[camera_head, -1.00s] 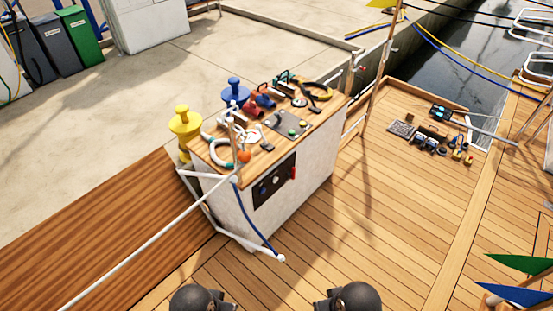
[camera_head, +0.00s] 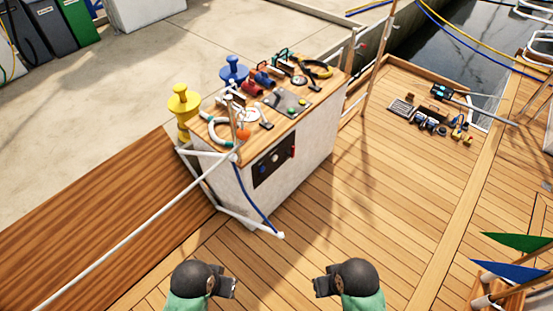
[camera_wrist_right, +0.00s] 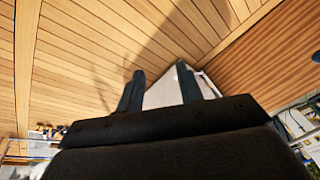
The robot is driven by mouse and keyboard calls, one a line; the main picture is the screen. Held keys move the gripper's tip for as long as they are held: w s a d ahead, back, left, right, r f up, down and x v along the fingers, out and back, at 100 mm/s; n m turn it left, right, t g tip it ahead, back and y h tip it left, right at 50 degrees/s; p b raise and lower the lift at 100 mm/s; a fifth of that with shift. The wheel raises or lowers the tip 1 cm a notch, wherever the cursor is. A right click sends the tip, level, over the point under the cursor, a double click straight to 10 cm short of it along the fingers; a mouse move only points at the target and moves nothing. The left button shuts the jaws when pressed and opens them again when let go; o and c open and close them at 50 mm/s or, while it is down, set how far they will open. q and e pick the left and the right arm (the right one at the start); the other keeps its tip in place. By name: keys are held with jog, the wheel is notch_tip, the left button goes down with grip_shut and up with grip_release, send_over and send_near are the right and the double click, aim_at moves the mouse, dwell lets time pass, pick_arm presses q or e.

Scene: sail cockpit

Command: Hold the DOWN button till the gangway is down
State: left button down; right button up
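A white console (camera_head: 298,172) with a wooden top stands on the deck ahead of me. On its top lies a grey control panel (camera_head: 287,103) with small coloured buttons; their labels are too small to read, so I cannot tell which is DOWN. I cannot make out the gangway for sure. My left gripper (camera_head: 228,288) is low in the picture, in front of the console and apart from it; its fingers are unclear. My right gripper (camera_head: 322,287) is at the same height to the right. In the right wrist view its two fingers (camera_wrist_right: 160,92) are apart with nothing between them.
A coiled white rope (camera_head: 216,131), an orange ball (camera_head: 243,134), binoculars (camera_head: 258,82) and yellow-handled pliers (camera_head: 316,68) crowd the console top. A white rail (camera_head: 135,236) runs to its left corner. Small gear (camera_head: 430,121) lies on the right deck. The planks before the console are clear.

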jog(key=shift+w+a, duration=0.1)
jog(key=c, duration=0.6)
grip_shut()
jog(key=shift+d, duration=0.25)
jog(key=shift+a, duration=0.25)
jog(key=shift+d, duration=0.3)
